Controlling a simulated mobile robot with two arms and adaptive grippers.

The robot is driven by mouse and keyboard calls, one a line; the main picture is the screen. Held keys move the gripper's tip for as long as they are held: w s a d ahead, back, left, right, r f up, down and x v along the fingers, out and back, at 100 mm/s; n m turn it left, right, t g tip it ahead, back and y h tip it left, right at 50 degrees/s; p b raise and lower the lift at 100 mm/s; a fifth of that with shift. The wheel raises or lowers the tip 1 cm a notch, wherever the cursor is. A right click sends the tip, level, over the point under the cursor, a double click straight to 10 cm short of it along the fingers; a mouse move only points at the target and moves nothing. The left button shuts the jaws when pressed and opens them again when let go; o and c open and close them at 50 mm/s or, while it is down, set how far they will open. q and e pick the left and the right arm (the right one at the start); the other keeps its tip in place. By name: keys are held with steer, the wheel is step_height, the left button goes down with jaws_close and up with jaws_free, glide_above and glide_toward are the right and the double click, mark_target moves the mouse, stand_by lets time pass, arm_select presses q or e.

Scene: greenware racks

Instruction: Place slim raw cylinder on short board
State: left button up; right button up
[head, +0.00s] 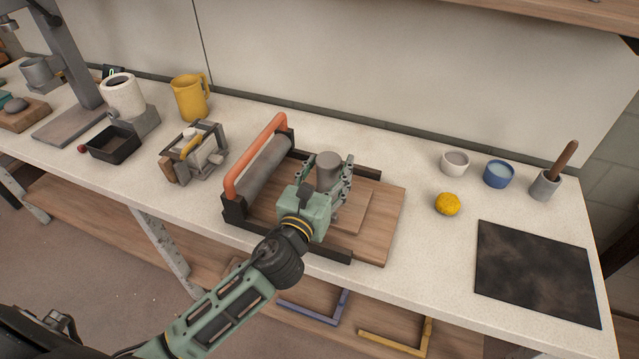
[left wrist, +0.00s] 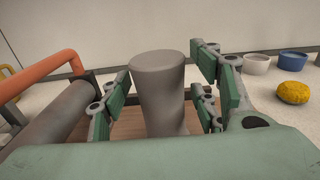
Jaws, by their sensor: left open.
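The slim raw cylinder (head: 327,172), plain grey, stands upright on the wooden boards of the roller frame. It is large in the left wrist view (left wrist: 160,90), where its foot is partly hidden by my gripper. My left gripper (head: 330,180) is open, with its green-padded fingers on either side of the cylinder; gaps show beside it in the left wrist view. A smaller, lighter board (head: 352,212) lies on a larger wooden board (head: 386,215); I cannot tell for certain which is the short board. My right gripper is not in view.
A roller with an orange handle (head: 256,155) stands left of the cylinder. A yellow mug (head: 190,98) is back left. Clear countertop lies behind the boards.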

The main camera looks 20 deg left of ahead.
arm_select(q)
steer(key=shift+s+a+b, duration=0.15)
steer(key=shift+s+b, duration=0.35)
steer(key=shift+s, duration=2.45)
steer(key=shift+s+a+b, duration=0.1)
steer(key=shift+s+b, duration=0.35)
steer(key=shift+s, duration=2.45)
